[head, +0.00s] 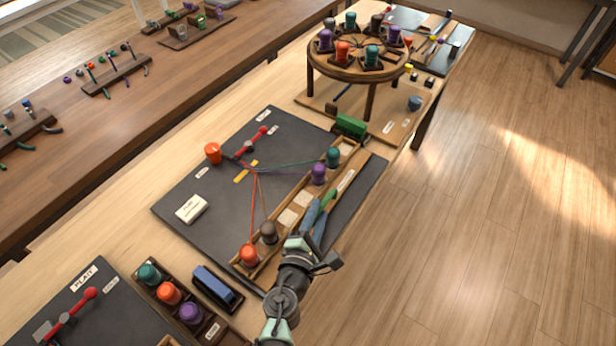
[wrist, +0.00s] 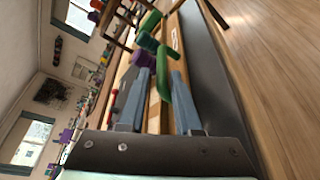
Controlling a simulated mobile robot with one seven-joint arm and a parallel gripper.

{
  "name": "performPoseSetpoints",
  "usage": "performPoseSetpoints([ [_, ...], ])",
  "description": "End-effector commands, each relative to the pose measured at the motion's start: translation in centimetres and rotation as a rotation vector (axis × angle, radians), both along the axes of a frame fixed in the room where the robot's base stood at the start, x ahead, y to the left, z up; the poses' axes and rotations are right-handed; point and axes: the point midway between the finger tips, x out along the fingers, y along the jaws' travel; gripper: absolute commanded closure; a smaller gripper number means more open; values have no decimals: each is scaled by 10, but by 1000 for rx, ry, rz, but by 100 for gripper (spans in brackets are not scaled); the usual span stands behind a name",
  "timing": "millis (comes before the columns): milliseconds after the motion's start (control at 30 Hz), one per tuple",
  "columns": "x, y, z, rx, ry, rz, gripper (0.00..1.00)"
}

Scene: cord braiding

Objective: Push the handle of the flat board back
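The flat board (head: 215,165) is a dark grey slab on the near bench, with a white label block (head: 191,208) on it. Its handle (head: 257,138), a lever with a red ball end, lies near the board's far edge, beside a yellow strip. Coloured cords fan from near the handle to bobbins in a wooden rack. My gripper (head: 325,212) is over the rack side, well apart from the handle. In the wrist view its two blue-grey fingers (wrist: 160,85) stand apart. A curved green piece (wrist: 165,78) shows between them; I cannot tell whether they touch it.
The wooden rack (head: 270,232) holds orange, brown, purple and teal bobbins close to my gripper. An orange bobbin (head: 212,153) stands at the board's far left. A round braiding stand (head: 358,68) and a green block (head: 351,126) are beyond. Another board with a red lever (head: 72,308) is at lower left.

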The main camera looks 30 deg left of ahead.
Motion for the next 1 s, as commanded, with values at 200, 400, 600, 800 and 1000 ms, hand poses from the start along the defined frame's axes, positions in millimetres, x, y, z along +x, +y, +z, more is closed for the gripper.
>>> performPoseSetpoints([
  [200, -43, -9, 8, 2, 4, 7, 70],
  [400, -69, -18, 14, 2, 3, 3, 70],
  [600, -81, -22, 18, 0, 0, 2, 70],
  [800, -83, -23, 19, 0, 0, 1, 70],
  [1000, -83, -23, 19, 0, -1, 1, 70],
])
